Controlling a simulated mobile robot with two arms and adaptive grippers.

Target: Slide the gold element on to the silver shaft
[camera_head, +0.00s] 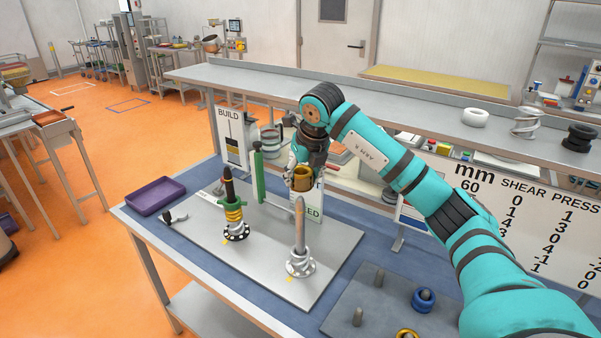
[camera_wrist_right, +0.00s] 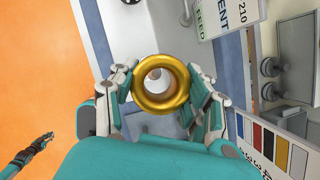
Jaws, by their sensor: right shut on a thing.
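My right gripper (camera_head: 302,170) is shut on the gold element (camera_head: 302,180), a ring-like sleeve. In the right wrist view the gold element (camera_wrist_right: 166,85) sits between both fingers, and its bore shows a pale surface. The silver shaft (camera_head: 299,225) stands upright on the grey plate with a silver spiral piece (camera_head: 300,262) around its foot. In the head view the gold element appears just above the shaft's tip, apart from it; the depth between them is unclear. A small teal and dark hand, apparently my left gripper (camera_wrist_right: 40,142), shows at the wrist view's lower left; its fingers are unclear.
A second, dark shaft (camera_head: 229,188) with gold and green pieces stands left on the grey plate (camera_head: 258,267). A green post (camera_head: 258,176) stands behind. A purple tray (camera_head: 155,196) lies at left. A peg board (camera_head: 375,318) with a blue ring (camera_head: 423,299) is front right.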

